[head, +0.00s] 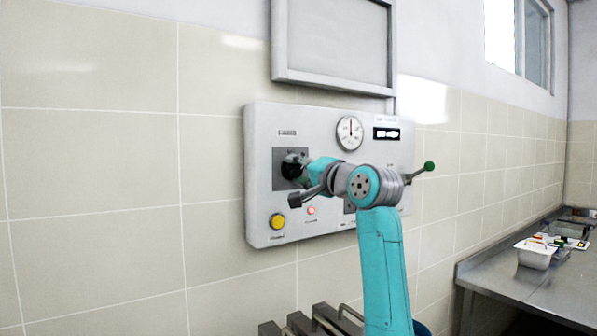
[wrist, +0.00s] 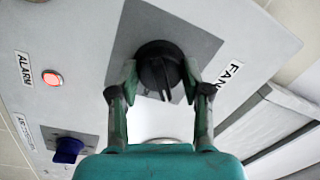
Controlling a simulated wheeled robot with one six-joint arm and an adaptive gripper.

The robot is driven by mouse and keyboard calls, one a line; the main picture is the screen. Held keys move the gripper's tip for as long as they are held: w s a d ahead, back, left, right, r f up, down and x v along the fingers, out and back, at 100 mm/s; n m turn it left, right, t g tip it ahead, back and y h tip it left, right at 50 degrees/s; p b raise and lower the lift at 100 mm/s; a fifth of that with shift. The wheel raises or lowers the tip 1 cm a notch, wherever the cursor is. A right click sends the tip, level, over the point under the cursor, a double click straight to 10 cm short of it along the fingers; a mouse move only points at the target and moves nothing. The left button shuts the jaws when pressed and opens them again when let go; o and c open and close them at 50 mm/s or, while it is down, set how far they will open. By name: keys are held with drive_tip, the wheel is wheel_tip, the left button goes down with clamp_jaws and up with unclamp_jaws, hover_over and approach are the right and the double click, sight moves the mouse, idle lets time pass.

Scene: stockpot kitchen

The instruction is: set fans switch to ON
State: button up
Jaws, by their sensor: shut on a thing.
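The fans switch is a round black knob (wrist: 158,62) on a dark square plate, beside a label partly hidden that reads "FAN". In the head view the knob (head: 291,169) sits at the left of the white wall panel (head: 262,122). My gripper (wrist: 157,80) is shut on the knob, with one finger at each side of it. A pale mark shows on the knob's edge nearest my gripper. The position markings on the plate are too small to read.
The panel also carries a gauge (head: 349,132), a small display (head: 386,134), a yellow button (head: 277,221) and a red alarm light (wrist: 52,79). A blue knob (wrist: 68,150) sits near the alarm light. A green-tipped lever (head: 429,166) sticks out at right. A metal counter (head: 505,283) stands beyond.

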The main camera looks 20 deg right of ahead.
drive_tip(key=m, duration=0.4)
drive_tip(key=shift+f, duration=0.1)
drive_tip(key=shift+m+h, duration=0.5)
drive_tip(key=shift+m, duration=1.5)
drive_tip(key=o, duration=1.2)
drive_tip(key=shift+c, duration=0.2)
drive_tip(key=v, duration=1.2)
drive_tip(key=shift+f, duration=0.15)
